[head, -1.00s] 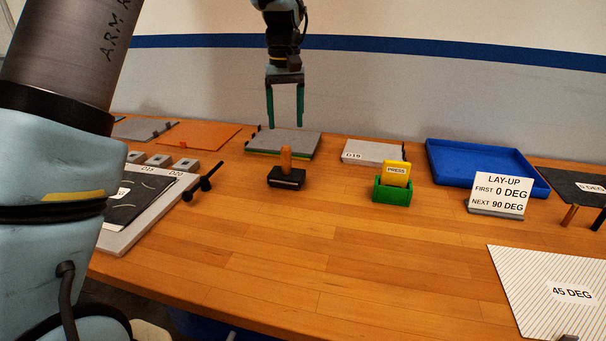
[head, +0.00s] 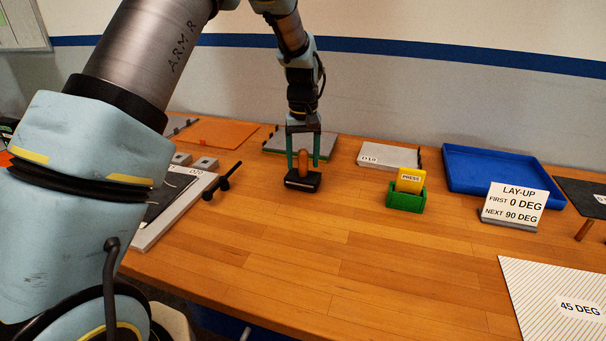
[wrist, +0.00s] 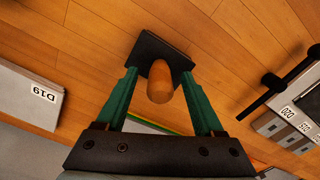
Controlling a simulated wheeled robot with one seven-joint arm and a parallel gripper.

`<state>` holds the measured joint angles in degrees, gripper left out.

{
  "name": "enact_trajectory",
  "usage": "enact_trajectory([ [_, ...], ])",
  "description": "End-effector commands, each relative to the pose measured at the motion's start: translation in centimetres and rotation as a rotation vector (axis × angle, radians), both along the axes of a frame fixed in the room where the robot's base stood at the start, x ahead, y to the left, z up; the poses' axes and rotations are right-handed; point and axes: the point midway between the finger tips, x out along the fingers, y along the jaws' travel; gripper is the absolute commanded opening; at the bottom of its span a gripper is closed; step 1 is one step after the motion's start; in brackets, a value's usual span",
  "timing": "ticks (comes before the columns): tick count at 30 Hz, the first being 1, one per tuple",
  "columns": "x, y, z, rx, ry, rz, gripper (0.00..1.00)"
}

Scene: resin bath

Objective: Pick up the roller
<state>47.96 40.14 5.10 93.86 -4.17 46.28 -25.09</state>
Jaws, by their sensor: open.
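A rounded wooden handle stands upright from a flat black block; I take this to be the roller (head: 303,181), though no rolling part shows. It stands on the wooden bench at the middle left, and also shows in the wrist view (wrist: 160,80). My gripper (head: 304,164) points down over it, its two green fingers open on either side of the handle. In the wrist view my gripper's fingertips (wrist: 159,73) are spread, with gaps visible on both sides of the handle. The fingers look apart from the handle.
A black rod tool with a knob (head: 228,177) lies to the left. A green holder (head: 405,200) with a yellow PRESS card (head: 410,180) stands right. A grey plate (head: 328,146) lies behind, a blue tray (head: 500,190) farther right.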

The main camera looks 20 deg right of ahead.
Motion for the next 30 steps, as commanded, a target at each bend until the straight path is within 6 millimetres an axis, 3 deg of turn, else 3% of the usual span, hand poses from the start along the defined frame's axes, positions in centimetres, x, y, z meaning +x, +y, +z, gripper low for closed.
enact_trajectory([
  [3, -0.01, 0.0, -0.01, 0.0, 0.0, 0.0, 0.68],
  [21, -0.02, 0.01, 0.02, 0.0, 0.001, 0.0, 0.01],
  [30, -0.02, 0.01, 0.02, 0.0, 0.001, 0.0, 0.0],
])
